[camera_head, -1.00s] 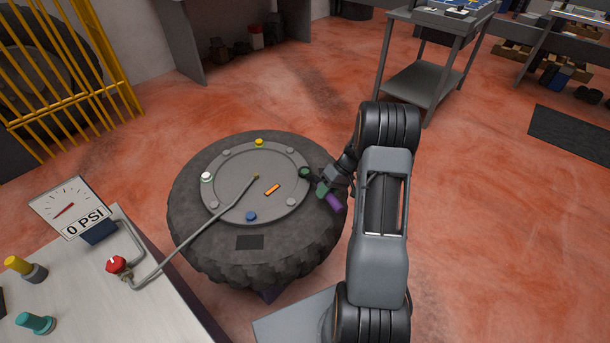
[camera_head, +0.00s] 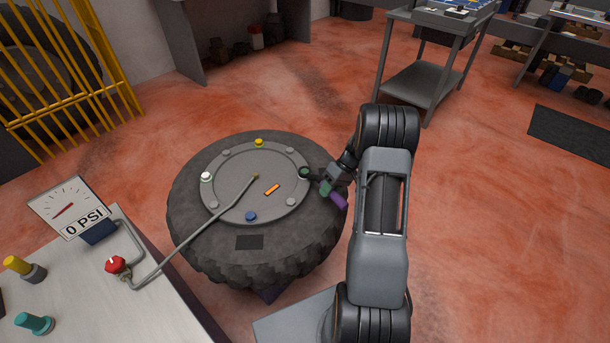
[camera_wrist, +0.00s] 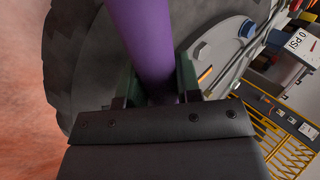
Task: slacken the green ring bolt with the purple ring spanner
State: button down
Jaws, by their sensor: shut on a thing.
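The purple ring spanner (camera_head: 339,200) is in my gripper (camera_head: 326,187), at the right rim of the wheel. In the wrist view its purple handle (camera_wrist: 146,40) runs up between the two green fingers of my gripper (camera_wrist: 158,85), which are shut on it. The spanner's ring end lies at the green ring bolt (camera_head: 304,172) on the right side of the grey disc. At this size I cannot tell whether the ring sits fully around the bolt. The spanner's head is out of sight in the wrist view.
The tyre (camera_head: 200,240) lies flat with the disc on it, carrying yellow (camera_head: 259,142), white (camera_head: 206,176) and blue (camera_head: 251,216) bolts. A bent pipe (camera_head: 190,240) runs to the bench with the red valve (camera_head: 115,264). The gauge (camera_head: 68,208) reads 0 PSI.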

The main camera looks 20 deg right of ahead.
jog(key=shift+w+d+n+g, duration=0.25)
jog(key=shift+d+n, duration=0.15)
jog(key=shift+d, duration=0.15)
jog(key=shift+w+d+n+g, duration=0.1)
jog(key=shift+d+n+g, duration=0.15)
jog(key=shift+d+n, duration=0.2)
dwell(0.6)
jog(key=shift+w+d+n+g+h+b, duration=0.2)
jog(key=shift+w+d+n+g+b, duration=0.1)
jog(key=shift+d+n, duration=0.35)
jog(key=shift+w+d+n+g+h+b, duration=0.2)
jog(key=shift+w+d+n+g, duration=0.1)
jog(key=shift+d+n, duration=0.3)
dwell(0.8)
jog(key=shift+s+a+r+m, duration=0.1)
jog(key=shift+s+a+m, duration=0.15)
jog(key=shift+a+m, duration=0.3)
dwell(0.4)
jog(key=c, duration=1.4)
grip_release()
grip_shut()
jog(key=shift+o, duration=0.5)
grip_release()
jog(key=shift+d, duration=0.1)
jog(key=shift+s, duration=0.1)
grip_shut()
jog(key=shift+a+m+t, duration=0.2)
jog(key=shift+m+t, duration=0.05)
jog(key=shift+t, duration=0.05)
